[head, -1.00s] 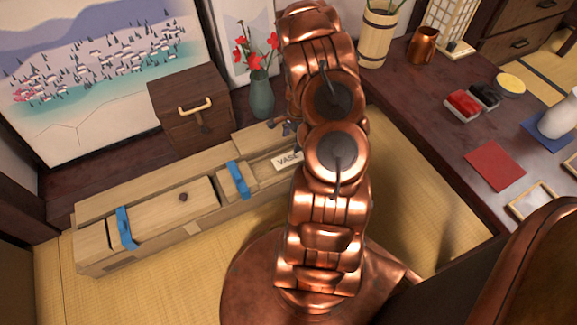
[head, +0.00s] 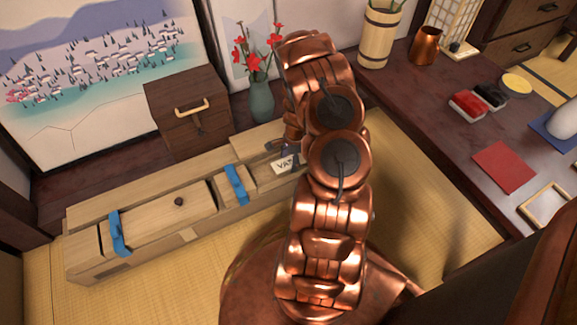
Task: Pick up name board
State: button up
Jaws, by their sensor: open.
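The name board (head: 283,166) is a small pale plate with dark lettering, of which "VA" shows. It lies at the right end of the long wooden box (head: 150,242), in or on its open section. My arm covers the board's right end. My gripper (head: 279,148) shows in part beside my arm, just behind and above the board. It is open, and I see nothing held in it. Most of the gripper is hidden by my arm, and I cannot tell whether it touches the board.
Blue straps (head: 235,184) cross the long box. A brown chest (head: 190,125) with a pale handle and a green vase (head: 262,102) of red flowers stand behind it. The dark counter at right holds a wooden bucket (head: 379,40), copper mug (head: 425,46) and red square (head: 503,166).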

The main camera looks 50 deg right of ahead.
jog(key=c, duration=0.9)
